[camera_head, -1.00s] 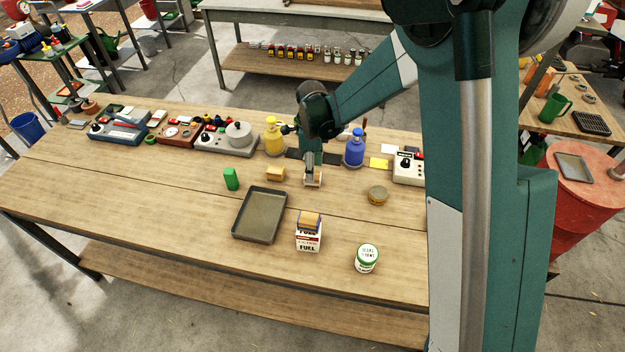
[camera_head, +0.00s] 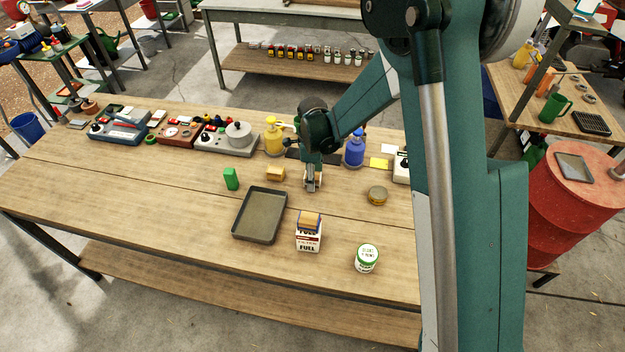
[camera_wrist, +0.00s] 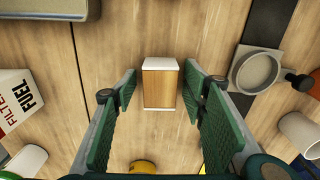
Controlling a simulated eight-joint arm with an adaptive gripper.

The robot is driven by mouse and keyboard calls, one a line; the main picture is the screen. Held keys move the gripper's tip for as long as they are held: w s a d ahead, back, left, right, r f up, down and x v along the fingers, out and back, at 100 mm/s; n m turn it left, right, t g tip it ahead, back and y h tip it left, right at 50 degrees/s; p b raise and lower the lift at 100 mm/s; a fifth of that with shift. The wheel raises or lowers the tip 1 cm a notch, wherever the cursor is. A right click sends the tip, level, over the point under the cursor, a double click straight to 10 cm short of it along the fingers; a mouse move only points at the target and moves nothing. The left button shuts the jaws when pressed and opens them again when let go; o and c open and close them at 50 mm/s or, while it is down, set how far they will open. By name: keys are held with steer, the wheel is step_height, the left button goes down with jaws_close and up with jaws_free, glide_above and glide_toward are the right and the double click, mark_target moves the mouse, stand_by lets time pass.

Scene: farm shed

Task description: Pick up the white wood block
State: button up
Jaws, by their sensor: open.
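The white wood block shows in the wrist view (camera_wrist: 161,92) as a small upright-looking piece with a white edge at its top and bottom and a tan wood face. It lies on the table between the two green fingers of my gripper (camera_wrist: 161,82), with a visible gap on each side. My gripper is open and holds nothing.
A grey tray (camera_head: 247,238), a FUEL box (camera_head: 308,243) and a white can (camera_head: 367,260) are nearer the front. A blue bottle (camera_head: 354,151) and a yellow bottle (camera_head: 273,140) stand behind.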

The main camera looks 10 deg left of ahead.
stand_by(0.4)
steer(key=c, duration=1)
steer(key=shift+r, duration=0.15)
steer(key=shift+r, duration=4.9)
